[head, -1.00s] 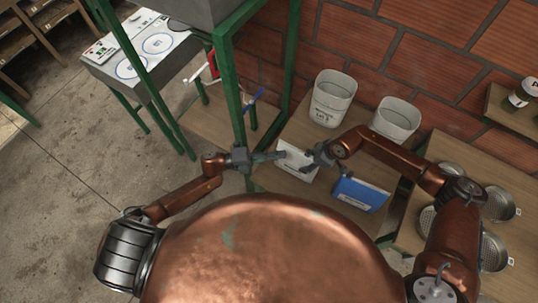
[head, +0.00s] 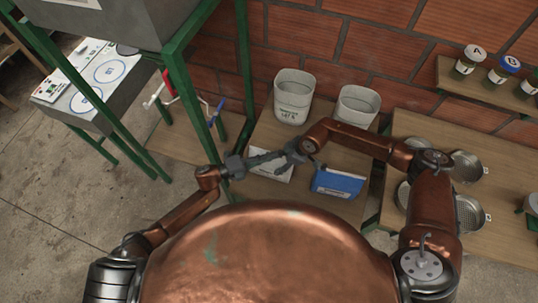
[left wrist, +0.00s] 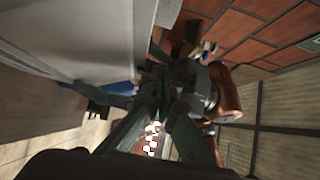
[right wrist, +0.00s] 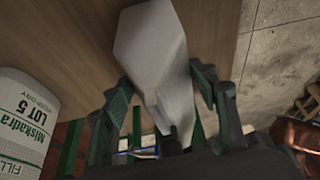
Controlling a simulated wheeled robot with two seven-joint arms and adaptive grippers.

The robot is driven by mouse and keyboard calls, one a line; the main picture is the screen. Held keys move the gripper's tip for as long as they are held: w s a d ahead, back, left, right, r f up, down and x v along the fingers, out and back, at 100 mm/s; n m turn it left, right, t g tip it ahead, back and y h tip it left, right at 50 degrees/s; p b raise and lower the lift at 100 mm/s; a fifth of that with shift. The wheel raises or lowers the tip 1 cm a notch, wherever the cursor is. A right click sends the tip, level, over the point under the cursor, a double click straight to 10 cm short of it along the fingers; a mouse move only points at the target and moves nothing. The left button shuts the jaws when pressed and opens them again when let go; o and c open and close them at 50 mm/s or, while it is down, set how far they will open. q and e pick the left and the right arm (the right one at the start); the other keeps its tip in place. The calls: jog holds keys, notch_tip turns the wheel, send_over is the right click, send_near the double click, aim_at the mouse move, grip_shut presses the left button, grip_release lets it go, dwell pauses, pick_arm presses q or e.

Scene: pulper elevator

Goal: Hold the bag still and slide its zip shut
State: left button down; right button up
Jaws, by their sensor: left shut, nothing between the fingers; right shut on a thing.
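The white bag (head: 272,172) stands on the low wooden table, partly hidden behind my grippers in the head view. In the right wrist view the pale bag (right wrist: 152,50) runs in between my right fingers and narrows there. My right gripper (head: 294,155) is shut on the bag near its top edge. My left gripper (head: 268,158) is shut and empty, along the bag's top, its tips close to my right gripper. In the left wrist view a large pale surface (left wrist: 85,35), seemingly the bag, lies beside my left fingers (left wrist: 155,120). I cannot make out the zip or its slider.
A blue packet (head: 338,184) stands right of the bag. Two pale bins (head: 293,97) (head: 356,107) stand behind, against the brick wall. Green frame posts (head: 190,105) rise on the left, near my left arm. Metal sieves (head: 468,165) lie on the right table.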

aim_at(281, 159)
pick_arm(q)
jog(key=d, duration=0.2)
jog(key=s+d, duration=0.1)
jog(key=d, duration=0.1)
jog(key=shift+s, duration=0.15)
jog(key=shift+a, duration=0.1)
jog(key=v, duration=1.4)
pick_arm(e)
jog(key=o, duration=1.7)
